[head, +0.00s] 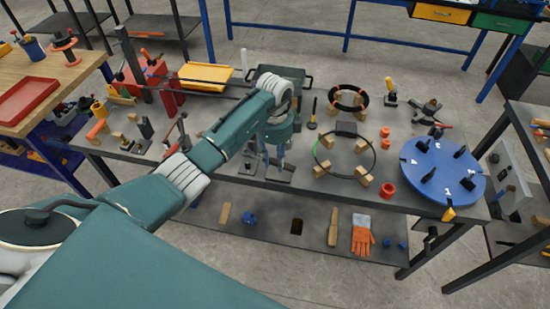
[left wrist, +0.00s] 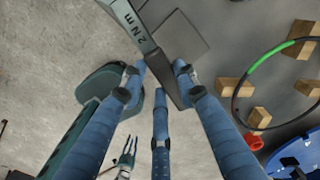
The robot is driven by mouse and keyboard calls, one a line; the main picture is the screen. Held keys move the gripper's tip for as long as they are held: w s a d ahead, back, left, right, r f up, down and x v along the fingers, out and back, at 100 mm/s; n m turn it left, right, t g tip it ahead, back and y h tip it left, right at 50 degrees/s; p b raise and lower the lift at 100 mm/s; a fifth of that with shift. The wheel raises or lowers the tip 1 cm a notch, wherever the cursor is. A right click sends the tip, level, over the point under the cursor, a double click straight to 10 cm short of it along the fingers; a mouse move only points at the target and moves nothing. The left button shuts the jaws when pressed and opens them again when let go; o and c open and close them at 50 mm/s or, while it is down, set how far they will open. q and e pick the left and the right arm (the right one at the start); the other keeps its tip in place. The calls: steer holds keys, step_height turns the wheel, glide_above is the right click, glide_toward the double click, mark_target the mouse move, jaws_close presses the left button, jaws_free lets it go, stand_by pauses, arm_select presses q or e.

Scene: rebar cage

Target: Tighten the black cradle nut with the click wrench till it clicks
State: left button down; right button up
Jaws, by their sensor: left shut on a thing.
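My left gripper (head: 276,160) is over the front middle of the dark workbench. In the left wrist view its blue fingers (left wrist: 160,72) close around a long grey-green and dark tool, which I take to be the click wrench (left wrist: 143,38). Printed characters show on its side. The wrench runs from the top edge down between the fingertips, with a dark flat plate behind it. I cannot make out the black cradle nut in either view. A small forked shape (left wrist: 126,154) low in the left wrist view may be my right gripper; its finger state is unclear.
Right of my left gripper, a black-and-green ring (head: 345,155) rests on wooden blocks. A blue round plate (head: 442,171) with black pieces is farther right. Red parts (head: 388,190) lie between them. A yellow tray (head: 206,77) and green bin (head: 281,76) stand behind.

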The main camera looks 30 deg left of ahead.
mark_target(275, 166)
arm_select(q)
step_height(275, 166, down, 6)
steer(key=b, duration=0.3)
steer(key=shift+r, duration=0.55)
stand_by(0.5)
steer(key=shift+f+b, duration=0.6)
steer(key=shift+f, duration=0.55)
